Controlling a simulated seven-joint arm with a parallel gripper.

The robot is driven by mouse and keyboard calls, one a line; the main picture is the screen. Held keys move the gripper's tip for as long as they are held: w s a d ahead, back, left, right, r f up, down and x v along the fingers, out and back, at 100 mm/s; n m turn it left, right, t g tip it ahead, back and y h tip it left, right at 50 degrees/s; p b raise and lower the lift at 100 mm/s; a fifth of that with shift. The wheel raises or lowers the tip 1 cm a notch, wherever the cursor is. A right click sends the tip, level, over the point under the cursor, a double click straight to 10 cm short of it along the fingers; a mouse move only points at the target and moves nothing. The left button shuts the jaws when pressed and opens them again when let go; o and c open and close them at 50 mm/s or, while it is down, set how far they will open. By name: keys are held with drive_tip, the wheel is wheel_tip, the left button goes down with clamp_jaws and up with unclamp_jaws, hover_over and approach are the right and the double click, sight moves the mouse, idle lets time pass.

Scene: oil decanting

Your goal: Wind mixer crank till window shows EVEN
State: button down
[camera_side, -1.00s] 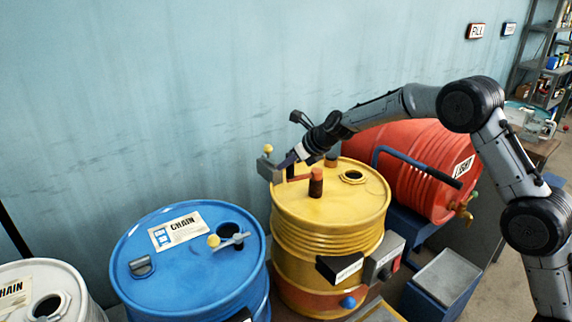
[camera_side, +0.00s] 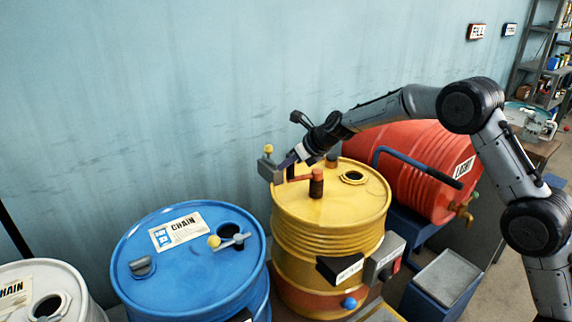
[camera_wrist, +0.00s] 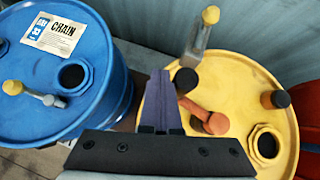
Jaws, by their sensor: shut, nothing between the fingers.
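The yellow drum (camera_side: 330,215) stands in the middle of the side view. On its lid is the mixer crank: an orange arm (camera_wrist: 200,112) runs from a round hub (camera_wrist: 215,123) to a dark upright handle (camera_wrist: 186,80). My gripper (camera_side: 285,163) is shut and empty at the lid's back left edge, close beside the handle. In the wrist view its fingers (camera_wrist: 160,78) lie just left of the handle; I cannot tell whether they touch it. A dark panel with a small label (camera_side: 340,268) is on the drum's front; its text is unreadable, and I cannot tell whether it is the window.
A grey piece with a yellow knob (camera_wrist: 195,45) rises beside the crank. A grey box with a red switch (camera_side: 385,262) is on the drum's front. A blue drum (camera_side: 190,265) stands left, a white drum (camera_side: 45,290) farther left, a red drum (camera_side: 415,165) lies behind right.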

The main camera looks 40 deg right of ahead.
idle(0.5)
drive_tip(key=s+a+r, duration=0.6)
drive_tip(key=s+r, duration=0.1)
drive_tip(key=s, duration=0.2)
drive_tip(key=s+d+r+t, duration=0.25)
drive_tip(key=s+r, duration=0.25)
drive_tip(key=r, duration=0.5)
drive_tip(key=s+d+r+n, duration=0.1)
drive_tip(key=s+r+n, duration=0.15)
drive_tip(key=s, duration=0.35)
drive_tip(key=s+d+r+n, duration=0.2)
drive_tip(key=s+n, duration=0.2)
drive_tip(key=s, duration=0.1)
drive_tip(key=s+d+f+n+g, duration=0.1)
drive_tip(key=s+f+n, duration=0.3)
drive_tip(key=s+n, duration=0.4)
drive_tip(key=s+d+f+n+g+h, duration=0.1)
drive_tip(key=s+f+n, duration=0.3)
drive_tip(key=s+n, duration=0.4)
drive_tip(key=s+d+f+n+g+h, duration=0.1)
drive_tip(key=s+d+f+n+g, duration=0.1)
drive_tip(key=s+n, duration=0.6)
wheel_tip(320, 180, down, 3)
drive_tip(key=shift+s+r+n+g, duration=0.1)
drive_tip(key=shift+s+n+g, duration=0.3)
drive_tip(key=shift+n+g, duration=0.6)
